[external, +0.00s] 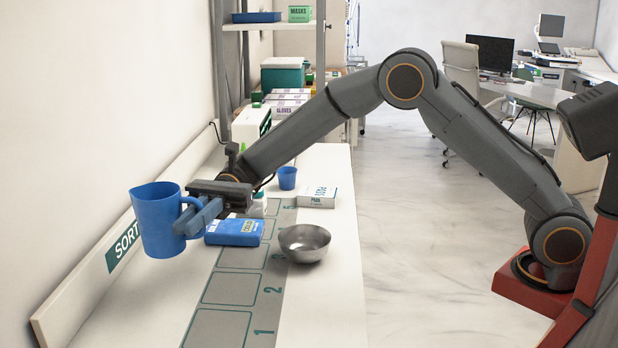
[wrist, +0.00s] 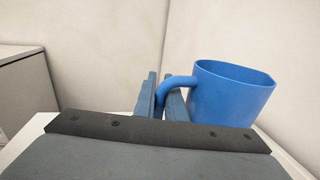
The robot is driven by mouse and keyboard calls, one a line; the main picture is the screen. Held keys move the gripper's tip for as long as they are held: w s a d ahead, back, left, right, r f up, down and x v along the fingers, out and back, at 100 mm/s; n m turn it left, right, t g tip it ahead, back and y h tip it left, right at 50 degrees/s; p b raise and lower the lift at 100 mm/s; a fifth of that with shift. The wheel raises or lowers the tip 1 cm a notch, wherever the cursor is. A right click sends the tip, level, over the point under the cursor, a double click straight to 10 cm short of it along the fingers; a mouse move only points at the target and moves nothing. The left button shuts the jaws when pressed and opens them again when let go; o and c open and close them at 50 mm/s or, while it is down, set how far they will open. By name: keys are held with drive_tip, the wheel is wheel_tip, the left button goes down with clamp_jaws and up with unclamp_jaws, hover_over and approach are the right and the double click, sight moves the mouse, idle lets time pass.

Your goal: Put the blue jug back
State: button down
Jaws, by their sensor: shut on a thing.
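The blue jug (external: 158,222) is upright at the left of the external view, in front of the back board marked SORT. My gripper (external: 203,214) is shut on the jug's handle, from the jug's right side. The jug looks raised above the counter, though its exact height is hard to tell. In the wrist view the jug (wrist: 228,95) is at the right, with its handle between the two fingers (wrist: 165,100). The grey strip (external: 230,288) on the counter has outlined numbered spaces, among them 1, 2 and 5.
A blue box (external: 235,232), a metal bowl (external: 304,243), a small blue cup (external: 287,178) and a white box (external: 318,196) stand on the counter. A shelf unit (external: 272,26) and stacked boxes are at the far end. The counter's near end (external: 125,310) is clear.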

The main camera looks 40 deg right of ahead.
wheel_tip(320, 180, down, 10)
drive_tip(key=shift+f+p, duration=0.25)
drive_tip(key=shift+p, duration=0.3)
drive_tip(key=shift+f, duration=0.15)
drive_tip(key=c, duration=1.8)
unclamp_jaws()
drive_tip(key=b+v, duration=0.1)
drive_tip(key=v, duration=0.6)
drive_tip(key=shift+w+d, duration=0.1)
drive_tip(key=shift+d, duration=0.15)
drive_tip(key=shift+d, duration=0.1)
